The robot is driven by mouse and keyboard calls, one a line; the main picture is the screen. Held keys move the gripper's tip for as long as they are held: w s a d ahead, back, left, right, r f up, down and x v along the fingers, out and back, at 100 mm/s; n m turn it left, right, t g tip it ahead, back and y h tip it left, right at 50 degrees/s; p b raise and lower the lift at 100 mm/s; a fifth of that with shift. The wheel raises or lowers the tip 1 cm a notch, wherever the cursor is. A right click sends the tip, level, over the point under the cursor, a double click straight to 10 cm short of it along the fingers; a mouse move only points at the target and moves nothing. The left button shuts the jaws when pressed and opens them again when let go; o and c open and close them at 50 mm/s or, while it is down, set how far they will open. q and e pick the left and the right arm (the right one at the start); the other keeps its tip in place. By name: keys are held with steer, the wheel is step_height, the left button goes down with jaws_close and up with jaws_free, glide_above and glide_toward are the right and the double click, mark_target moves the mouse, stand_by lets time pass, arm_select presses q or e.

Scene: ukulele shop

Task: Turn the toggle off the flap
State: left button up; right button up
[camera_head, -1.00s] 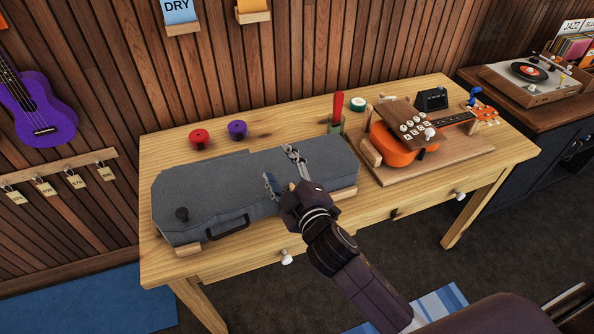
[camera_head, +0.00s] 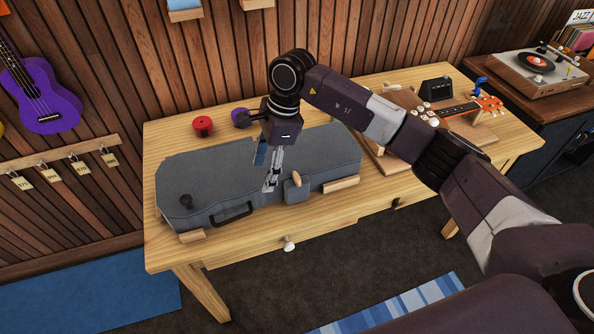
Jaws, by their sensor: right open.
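A grey case (camera_head: 210,182) lies on the wooden table, its lid down. At its front edge, right of the black handle (camera_head: 233,213), hangs a small grey flap (camera_head: 296,193). A small tan toggle (camera_head: 296,179) sits on the flap; its exact angle is too small to tell. My right gripper (camera_head: 268,184) points down over the case's front part, just left of the flap and apart from the toggle. It is open and empty. My left gripper is not in view.
A red spool (camera_head: 202,125) and a purple one (camera_head: 240,117) stand behind the case. The table's front left is clear.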

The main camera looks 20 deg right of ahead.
mark_target(297, 176)
steer(key=d+h, duration=0.1)
steer(key=d, duration=0.1)
steer(key=w+d+r+h, duration=0.1)
steer(key=d, duration=0.2)
steer(key=d+h, duration=0.1)
steer(key=d, duration=0.2)
steer(key=shift+w+d+r, duration=0.2)
steer(key=shift+d+r, duration=0.05)
steer(key=shift+r, duration=0.15)
step_height(297, 176, down, 7)
steer(key=p, duration=0.2)
steer(key=shift+r+p, duration=0.15)
steer(key=shift+p, duration=0.15)
steer(key=shift+f, duration=0.5)
steer(key=shift+c, duration=0.6)
steer(key=c, duration=1)
